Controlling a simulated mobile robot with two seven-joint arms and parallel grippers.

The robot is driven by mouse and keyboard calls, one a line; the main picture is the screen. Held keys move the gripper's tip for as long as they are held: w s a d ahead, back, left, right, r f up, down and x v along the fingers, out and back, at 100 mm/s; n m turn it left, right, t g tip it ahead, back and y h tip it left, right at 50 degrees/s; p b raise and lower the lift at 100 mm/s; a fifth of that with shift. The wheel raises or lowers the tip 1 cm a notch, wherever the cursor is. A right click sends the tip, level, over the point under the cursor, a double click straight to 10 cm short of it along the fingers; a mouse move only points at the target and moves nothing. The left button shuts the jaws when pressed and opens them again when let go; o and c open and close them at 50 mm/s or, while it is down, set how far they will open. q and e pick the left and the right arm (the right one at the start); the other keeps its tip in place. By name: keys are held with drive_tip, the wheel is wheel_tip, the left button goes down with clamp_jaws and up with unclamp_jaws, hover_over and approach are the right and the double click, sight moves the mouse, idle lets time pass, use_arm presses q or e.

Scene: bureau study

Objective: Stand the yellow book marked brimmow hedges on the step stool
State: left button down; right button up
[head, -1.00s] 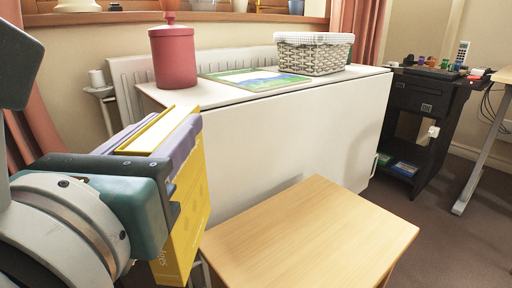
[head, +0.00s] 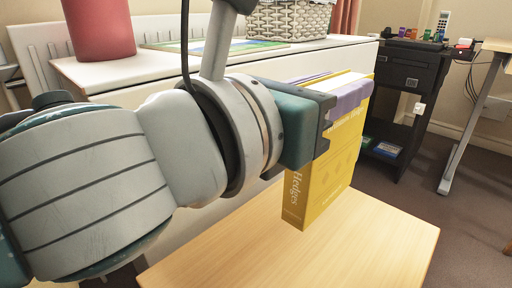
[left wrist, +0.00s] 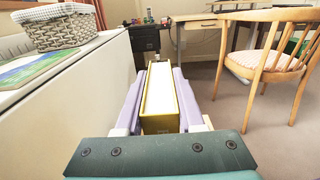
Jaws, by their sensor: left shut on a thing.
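The yellow book (head: 322,186) has "Hedges" on its spine and hangs upright in my left gripper (head: 345,98). The lilac finger pads are shut on its upper part. In the left wrist view the book (left wrist: 160,124) shows its pale page edges between the two lilac fingers. The step stool (head: 330,248) has a light wood top, below and around the book in the head view. The book's lower edge appears just above or at the stool top; I cannot tell whether they touch. My right gripper is not in view.
A white cabinet (head: 160,84) stands behind the stool, with a red canister (head: 98,28) and a woven basket (head: 290,20) on top. A black shelf unit (head: 408,85) stands at the back right. A wooden chair (left wrist: 262,50) shows in the left wrist view.

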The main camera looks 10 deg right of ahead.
sight(320, 178)
use_arm(q)
wheel_tip(320, 178, down, 11)
drive_tip(key=b, duration=0.6)
drive_tip(key=shift+w, duration=0.1)
drive_tip(key=shift+r, duration=0.1)
drive_tip(key=c, duration=0.5)
unclamp_jaws()
drive_tip(key=shift+f, duration=0.2)
drive_tip(key=shift+r, duration=0.15)
